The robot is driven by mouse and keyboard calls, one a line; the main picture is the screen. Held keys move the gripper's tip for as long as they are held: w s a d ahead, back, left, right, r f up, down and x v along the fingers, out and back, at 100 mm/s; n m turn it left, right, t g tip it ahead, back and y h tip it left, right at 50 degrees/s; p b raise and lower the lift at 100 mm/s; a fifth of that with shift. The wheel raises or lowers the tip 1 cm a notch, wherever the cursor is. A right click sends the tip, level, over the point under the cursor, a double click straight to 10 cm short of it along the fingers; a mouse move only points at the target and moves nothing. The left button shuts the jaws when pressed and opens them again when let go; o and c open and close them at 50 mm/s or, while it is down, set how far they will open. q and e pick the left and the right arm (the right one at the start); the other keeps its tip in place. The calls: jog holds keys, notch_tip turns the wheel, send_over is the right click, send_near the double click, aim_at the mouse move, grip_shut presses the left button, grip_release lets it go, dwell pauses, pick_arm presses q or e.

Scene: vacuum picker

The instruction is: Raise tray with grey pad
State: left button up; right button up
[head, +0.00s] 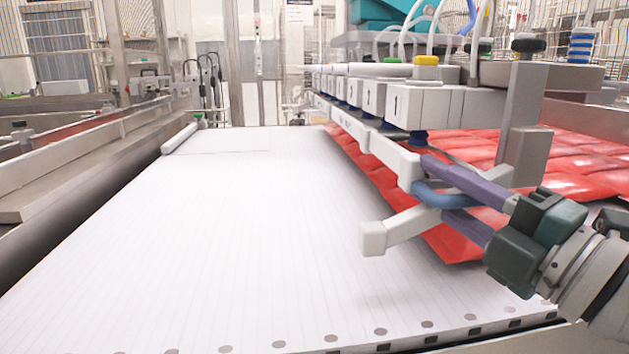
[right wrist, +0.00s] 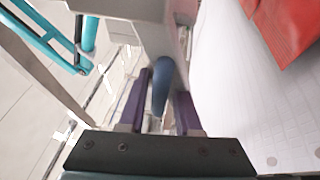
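My right gripper (head: 438,188) comes in from the right in the head view, with two purple fingers. They lie on either side of a blue handle bar (head: 432,195) on the picker's near end. In the right wrist view the blue bar (right wrist: 161,85) sits between the fingers (right wrist: 161,100). The gap looks narrow, but I cannot tell whether both fingers press on it. A pale grey arm with a block-like pad (head: 373,238) sticks out below the bar, over the white belt. I cannot make out a separate tray. My left gripper is not in view.
The picker head with its row of numbered grey blocks (head: 404,106) spans over red bags (head: 480,146). A white lined belt (head: 200,240) lies clear to the left. A metal rail (head: 90,150) runs along its left side. An upright grey post (head: 524,125) stands near my wrist.

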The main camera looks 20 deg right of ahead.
jog(key=o, duration=0.3)
jog(key=shift+s+d+r, duration=0.1)
jog(key=shift+d+r, duration=0.15)
jog(key=shift+r, duration=0.05)
jog(key=shift+f, duration=0.15)
jog(key=shift+s+f, duration=0.15)
jog(key=shift+s, duration=0.25)
jog(key=s+d+f+b, duration=0.1)
jog(key=s, duration=0.8)
jog(key=shift+w+f, duration=0.1)
